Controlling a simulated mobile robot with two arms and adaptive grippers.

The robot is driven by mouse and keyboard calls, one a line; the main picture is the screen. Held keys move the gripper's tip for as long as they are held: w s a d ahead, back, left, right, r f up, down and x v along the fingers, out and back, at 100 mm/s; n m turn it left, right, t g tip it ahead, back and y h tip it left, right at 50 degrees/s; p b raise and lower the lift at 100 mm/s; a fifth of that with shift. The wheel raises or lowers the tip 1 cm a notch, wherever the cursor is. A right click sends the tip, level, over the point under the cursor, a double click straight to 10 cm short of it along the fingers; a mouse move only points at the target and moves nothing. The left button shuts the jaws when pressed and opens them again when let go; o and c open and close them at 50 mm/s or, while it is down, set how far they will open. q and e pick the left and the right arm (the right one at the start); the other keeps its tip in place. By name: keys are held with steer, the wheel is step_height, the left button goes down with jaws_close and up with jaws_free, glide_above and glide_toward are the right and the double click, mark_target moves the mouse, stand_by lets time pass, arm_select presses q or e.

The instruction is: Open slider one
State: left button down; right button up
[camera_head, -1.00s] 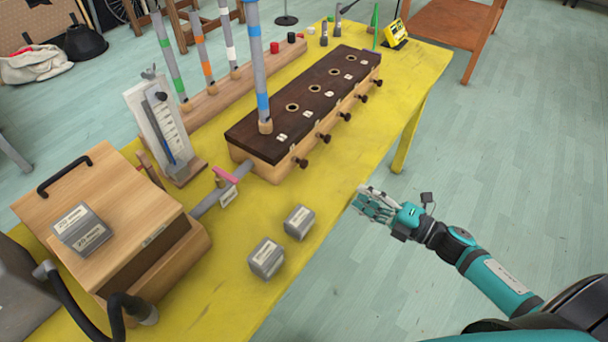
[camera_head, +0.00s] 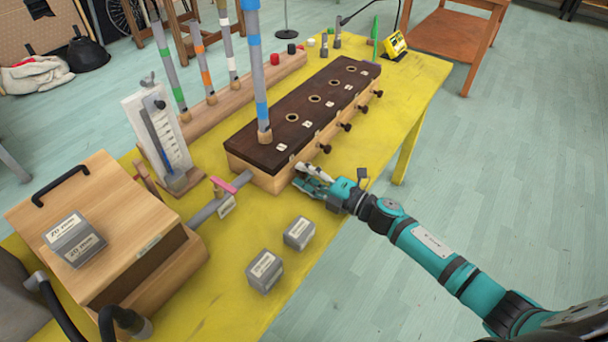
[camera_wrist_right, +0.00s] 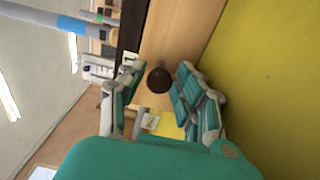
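The wind chest is a long pale wooden box with a dark top (camera_head: 300,114) on the yellow table. Dark slider knobs stick out along its right side. The nearest slider's dark round knob (camera_wrist_right: 159,79) shows in the wrist view between the fingers of my right gripper (camera_head: 309,178), against the pale wood. My gripper is open with fingers on both sides of it; I cannot tell whether they touch it. In the head view the gripper hides this knob at the box's near end. My left gripper is out of view.
A striped tube (camera_head: 261,90) stands in the near hole of the chest. Two grey weights, one (camera_head: 299,233) and another (camera_head: 265,272), sit on the table below the gripper. A wooden bellows box (camera_head: 130,225) stands at left.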

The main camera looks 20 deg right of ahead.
steer(key=shift+w+a, duration=0.15)
steer(key=shift+w, duration=0.05)
jaws_close()
